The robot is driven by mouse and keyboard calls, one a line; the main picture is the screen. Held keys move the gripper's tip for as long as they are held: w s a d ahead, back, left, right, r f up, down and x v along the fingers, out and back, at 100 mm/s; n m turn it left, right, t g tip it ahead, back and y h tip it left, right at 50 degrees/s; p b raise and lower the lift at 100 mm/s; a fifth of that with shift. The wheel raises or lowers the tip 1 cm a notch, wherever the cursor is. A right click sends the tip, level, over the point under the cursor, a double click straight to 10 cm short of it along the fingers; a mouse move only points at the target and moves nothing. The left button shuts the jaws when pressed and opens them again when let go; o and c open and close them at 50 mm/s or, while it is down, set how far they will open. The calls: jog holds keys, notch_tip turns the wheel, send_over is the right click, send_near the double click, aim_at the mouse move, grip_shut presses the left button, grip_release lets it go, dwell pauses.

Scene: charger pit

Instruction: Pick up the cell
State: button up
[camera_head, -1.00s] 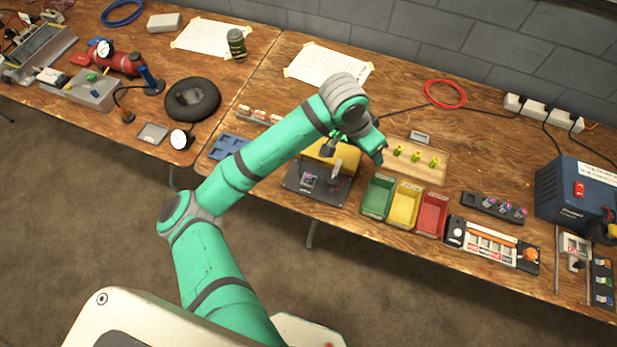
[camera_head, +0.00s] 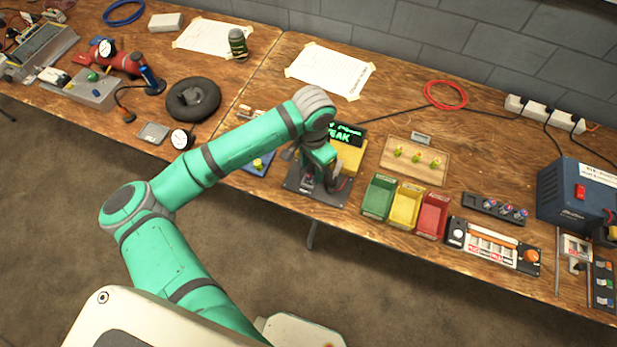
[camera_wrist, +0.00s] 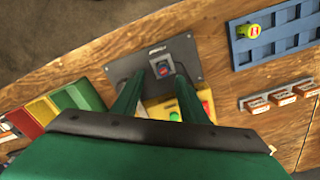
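The tester, a dark plate with a yellow housing, is on the bench (camera_head: 318,196); its lit display (camera_head: 345,133) reads partly as "EAK". In the wrist view, a small cell with a dark and red top (camera_wrist: 163,69) sits in a square holder on the tester plate (camera_wrist: 190,60). My gripper (camera_wrist: 156,84) is above this plate with its two green fingers apart, nothing between them, the cell just beyond the tips. In the head view my gripper (camera_head: 314,180) is low over the plate and hides most of the holder.
A blue tray (camera_wrist: 285,32) holds one yellow-green cell (camera_wrist: 254,31). Green (camera_head: 379,196), yellow (camera_head: 404,204) and red (camera_head: 432,215) bins stand right of the tester. A wooden board (camera_head: 432,174) carries yellow-green pieces. A lever with a red part stands close beside my gripper.

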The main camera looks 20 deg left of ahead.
aim_at(309, 177)
jog(key=f, duration=0.2)
jog(key=a+f, duration=0.1)
jog(key=f, duration=0.1)
jog(key=shift+f, duration=0.4)
jog(key=shift+s+d, duration=0.1)
jog(key=shift+d, duration=0.05)
jog(key=shift+c, duration=0.5)
grip_shut()
jog(key=shift+r, duration=0.1)
jog(key=shift+r, duration=0.45)
notch_tip(309, 177, up, 2)
jog(key=shift+r, duration=0.25)
jog(key=s+d+r, duration=0.9)
jog(key=s, duration=0.1)
jog(key=shift+s+d+r, duration=0.2)
jog(key=shift+d+r, duration=0.05)
